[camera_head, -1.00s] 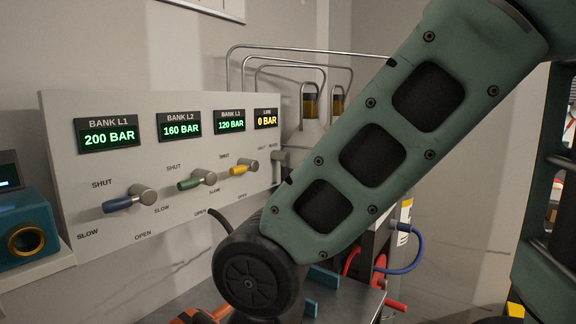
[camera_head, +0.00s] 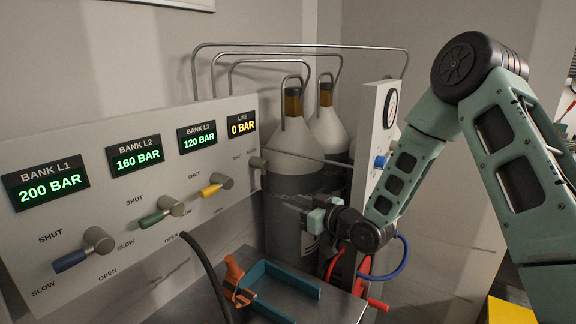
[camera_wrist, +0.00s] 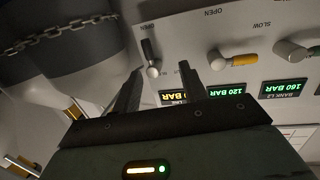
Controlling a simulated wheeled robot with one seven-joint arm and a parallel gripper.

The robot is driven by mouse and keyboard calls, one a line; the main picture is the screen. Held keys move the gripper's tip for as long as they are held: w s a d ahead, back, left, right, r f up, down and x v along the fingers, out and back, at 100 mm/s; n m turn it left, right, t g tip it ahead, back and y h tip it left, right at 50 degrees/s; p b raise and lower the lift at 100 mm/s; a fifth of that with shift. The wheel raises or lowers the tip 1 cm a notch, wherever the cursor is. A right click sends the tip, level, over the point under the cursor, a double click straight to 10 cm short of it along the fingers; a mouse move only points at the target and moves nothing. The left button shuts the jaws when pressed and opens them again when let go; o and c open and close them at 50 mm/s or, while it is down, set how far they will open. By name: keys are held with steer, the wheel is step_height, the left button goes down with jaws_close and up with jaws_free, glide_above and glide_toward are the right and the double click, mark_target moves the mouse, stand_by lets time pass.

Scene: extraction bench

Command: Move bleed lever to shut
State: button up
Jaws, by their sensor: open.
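The bleed lever is the rightmost one on the grey valve panel, below the LINE 0 BAR display. Its grey hub (camera_head: 257,163) shows at the panel's right edge in the head view. In the wrist view, upside down, the lever (camera_wrist: 151,60) has a dark handle turned toward the OPEN label. My gripper (camera_head: 292,202) is open and empty, to the right of and below the lever in the head view. In the wrist view the open fingers (camera_wrist: 160,67) point at the panel near the lever hub. I see no contact.
Blue (camera_head: 84,250), green (camera_head: 161,213) and yellow (camera_head: 217,186) bank levers line the panel to the left. Grey cylinders (camera_head: 308,150) stand behind my gripper; a chain (camera_wrist: 60,32) crosses one. A black hose, an orange-handled tool (camera_head: 237,282) and a teal bracket (camera_head: 290,278) are below.

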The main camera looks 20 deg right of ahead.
mark_target(267, 179)
steer(key=shift+t, duration=0.6)
steer(key=p+x, duration=0.2)
steer(key=x, duration=0.3)
steer(key=d+p+x, duration=0.1)
steer(key=p+x, duration=0.1)
steer(key=x, duration=0.3)
steer(key=w+d+r+p+x, duration=0.1)
steer(key=p+x, duration=0.1)
steer(key=x, duration=0.3)
steer(key=shift+w+d+r, duration=0.1)
steer(key=shift+d, duration=0.15)
steer(key=shift+w+a+p, duration=0.3)
steer(key=shift+w+p, duration=0.1)
steer(key=shift+w, duration=0.25)
steer(key=shift+m, duration=0.3)
jaws_close()
